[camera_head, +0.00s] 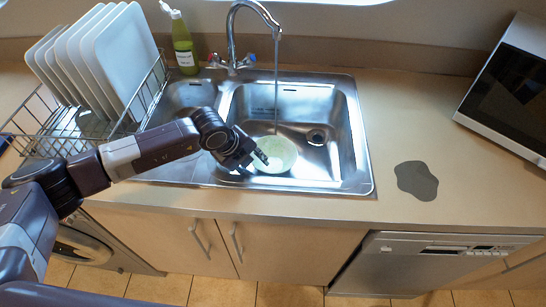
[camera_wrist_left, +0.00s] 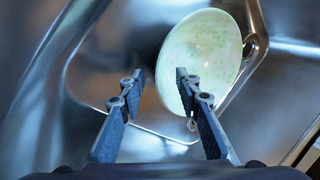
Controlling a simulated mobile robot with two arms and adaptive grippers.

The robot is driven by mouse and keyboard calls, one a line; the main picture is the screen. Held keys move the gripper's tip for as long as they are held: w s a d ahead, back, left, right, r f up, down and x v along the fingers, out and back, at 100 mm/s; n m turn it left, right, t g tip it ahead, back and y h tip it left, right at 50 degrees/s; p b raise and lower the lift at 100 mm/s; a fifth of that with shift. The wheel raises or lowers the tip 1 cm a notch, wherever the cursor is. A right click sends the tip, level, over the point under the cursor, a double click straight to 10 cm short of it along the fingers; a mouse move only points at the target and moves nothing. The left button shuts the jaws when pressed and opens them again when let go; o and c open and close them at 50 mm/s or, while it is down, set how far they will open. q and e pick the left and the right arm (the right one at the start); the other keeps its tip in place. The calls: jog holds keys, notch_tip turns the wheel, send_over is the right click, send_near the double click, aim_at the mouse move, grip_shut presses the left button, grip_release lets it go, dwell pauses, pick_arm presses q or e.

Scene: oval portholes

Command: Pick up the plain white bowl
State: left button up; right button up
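A round pale bowl (camera_head: 279,152), white with a greenish tint, sits in the right-hand sink basin. In the left wrist view the bowl (camera_wrist_left: 208,48) looks tilted, with faint green mottling inside. My left gripper (camera_head: 257,159) is over the basin at the bowl's near-left edge. In the left wrist view the gripper (camera_wrist_left: 158,86) is open, its two fingers apart with nothing held between them. The right finger overlaps the bowl's left rim in that view; I cannot tell whether it touches. My right gripper is not in view.
A faucet (camera_head: 233,55) pours a thin stream of water (camera_head: 276,90) into the basin (camera_head: 340,105). A rack (camera_head: 60,135) of white plates and a green bottle (camera_head: 183,45) stand at left. A dark flat patch (camera_head: 417,180) and a microwave (camera_head: 510,90) are on the right counter.

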pick_arm(q)
jog(key=shift+x, duration=0.95)
jog(key=shift+r, duration=0.1)
grip_shut()
